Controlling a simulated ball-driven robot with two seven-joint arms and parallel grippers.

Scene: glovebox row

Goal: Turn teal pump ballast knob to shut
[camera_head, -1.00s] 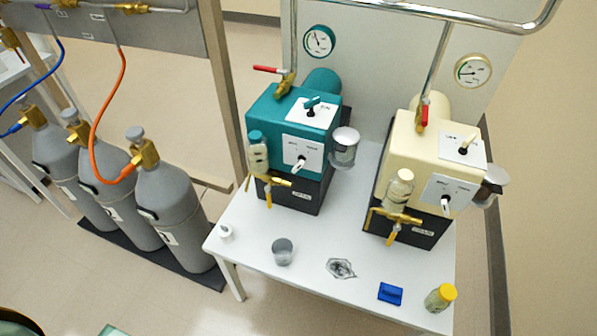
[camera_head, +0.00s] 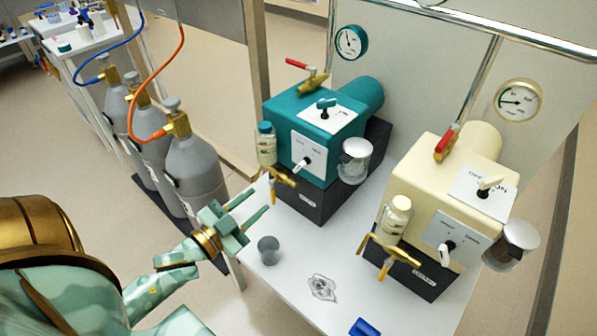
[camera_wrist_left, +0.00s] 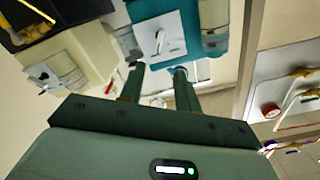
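The teal pump (camera_head: 300,115) stands on the white table, on a black base. A white lever knob (camera_head: 302,165) sits on the white plate on its front face, and a teal knob (camera_head: 326,106) sits on its top plate. The plate lettering is too small to read. My left gripper (camera_head: 259,199) is open and empty, in front of and lower left of the pump, apart from it. In the left wrist view, the teal pump (camera_wrist_left: 211,66) and its white front lever (camera_wrist_left: 160,41) show beyond the open fingertips. My right gripper is not in view.
A glass bottle (camera_head: 266,147) and brass tap (camera_head: 284,177) stick out at the pump's front left, with a clear jar (camera_head: 354,160) at its right. A grey cup (camera_head: 268,250) stands near my left gripper. The cream pump (camera_head: 445,185) stands to the right.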

